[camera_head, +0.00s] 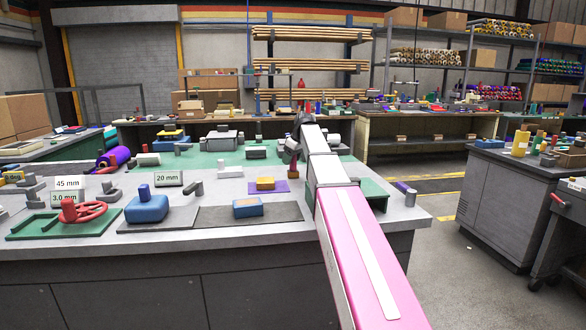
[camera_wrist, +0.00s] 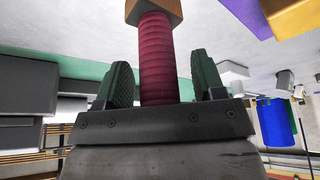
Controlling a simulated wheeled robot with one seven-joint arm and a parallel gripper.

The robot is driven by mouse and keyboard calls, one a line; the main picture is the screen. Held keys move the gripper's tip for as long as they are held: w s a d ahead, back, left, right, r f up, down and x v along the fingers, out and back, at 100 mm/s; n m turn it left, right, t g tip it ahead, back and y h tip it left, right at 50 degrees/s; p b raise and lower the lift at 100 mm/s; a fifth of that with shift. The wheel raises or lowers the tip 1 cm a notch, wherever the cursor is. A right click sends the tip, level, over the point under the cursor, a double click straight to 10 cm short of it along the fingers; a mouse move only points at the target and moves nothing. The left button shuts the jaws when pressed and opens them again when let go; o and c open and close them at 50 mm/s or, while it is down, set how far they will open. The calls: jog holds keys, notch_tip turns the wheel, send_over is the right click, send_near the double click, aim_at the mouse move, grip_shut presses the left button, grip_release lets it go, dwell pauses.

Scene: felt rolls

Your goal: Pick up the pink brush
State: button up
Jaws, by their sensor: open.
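The pink brush (camera_wrist: 156,60) shows in the wrist view as a dark pink ribbed handle joined to a tan block at the top of the picture. My gripper (camera_wrist: 162,72) is open, with one dark green finger on each side of the handle and visible gaps between. In the head view my gripper (camera_head: 295,148) is at the far part of the near workbench, pointing down. A small dark red part of the brush (camera_head: 293,172) shows just below it. My arm and gripper hide most of the surroundings there.
The grey workbench (camera_head: 405,208) holds a yellow block on a purple mat (camera_head: 281,188), a blue box (camera_head: 248,208), a larger blue block (camera_head: 147,208) and a red handwheel (camera_head: 82,212). A blue cylinder (camera_wrist: 273,122) shows at right in the wrist view.

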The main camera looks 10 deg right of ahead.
jog(key=c, duration=1.1)
jog(key=shift+r, duration=0.15)
jog(key=shift+r, duration=0.55)
notch_tip(320, 180, up, 3)
jog(key=shift+f, duration=0.1)
jog(key=s+a+r, duration=0.2)
jog(key=a, duration=0.1)
jog(key=s+a+r, duration=0.2)
jog(key=a, duration=0.1)
jog(key=s+a+r, duration=0.2)
jog(key=a+r, duration=0.1)
jog(key=a, duration=0.1)
